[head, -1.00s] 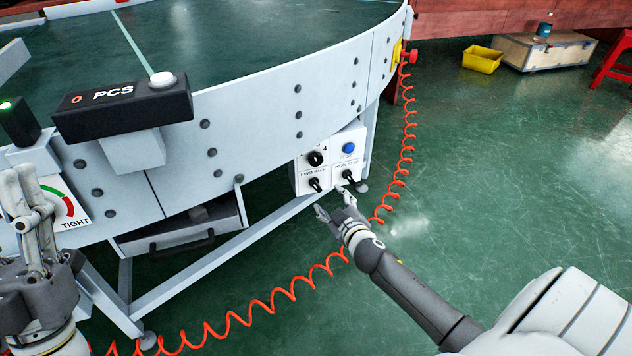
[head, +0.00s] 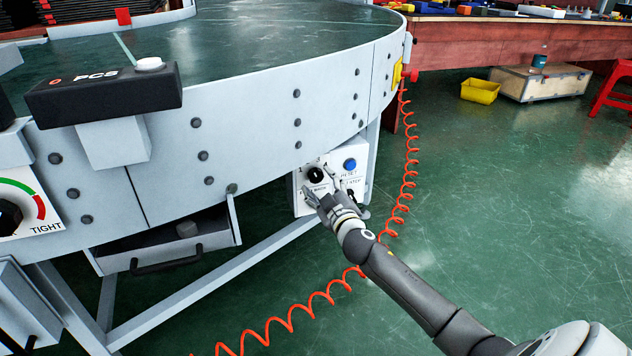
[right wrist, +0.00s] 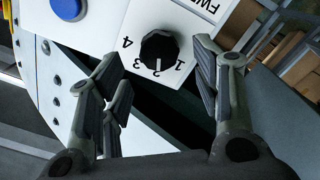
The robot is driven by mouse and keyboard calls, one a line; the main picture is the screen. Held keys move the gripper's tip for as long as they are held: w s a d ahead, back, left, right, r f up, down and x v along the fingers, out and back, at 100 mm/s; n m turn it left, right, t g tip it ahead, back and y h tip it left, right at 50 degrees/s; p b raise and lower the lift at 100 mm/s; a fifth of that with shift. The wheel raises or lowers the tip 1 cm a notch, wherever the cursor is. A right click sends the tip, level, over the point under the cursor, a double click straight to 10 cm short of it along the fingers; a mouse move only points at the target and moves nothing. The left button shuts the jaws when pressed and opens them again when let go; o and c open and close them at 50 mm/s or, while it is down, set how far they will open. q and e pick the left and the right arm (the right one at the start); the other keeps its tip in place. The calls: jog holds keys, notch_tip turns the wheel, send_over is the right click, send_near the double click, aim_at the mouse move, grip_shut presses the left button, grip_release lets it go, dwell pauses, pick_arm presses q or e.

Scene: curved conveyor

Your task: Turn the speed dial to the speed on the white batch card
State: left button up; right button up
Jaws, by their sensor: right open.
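The black speed dial (head: 316,174) sits on the white control panel (head: 301,200) under the curved conveyor. In the right wrist view the dial (right wrist: 160,47) has the numbers 1 to 4 around it, and its white line points at about the 2. My right gripper (head: 323,187) is open right in front of the panel. In the right wrist view its fingers (right wrist: 158,75) are spread to either side below the dial, not closed on it. Its fingers hide part of the panel's lower switches in the head view. I cannot make out a white batch card. My left gripper is out of view.
A blue button (head: 349,165) is beside the dial. A red coiled cable (head: 408,150) hangs right of the panel and runs along the floor. An open drawer (head: 190,245) is at the left under the conveyor. A yellow bin (head: 480,90) stands far back.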

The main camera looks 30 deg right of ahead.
aim_at(316, 177)
jog(key=shift+b+x, duration=0.75)
jog(key=shift+x, duration=1.6)
jog(key=shift+c, duration=0.3)
jog(key=c, duration=1)
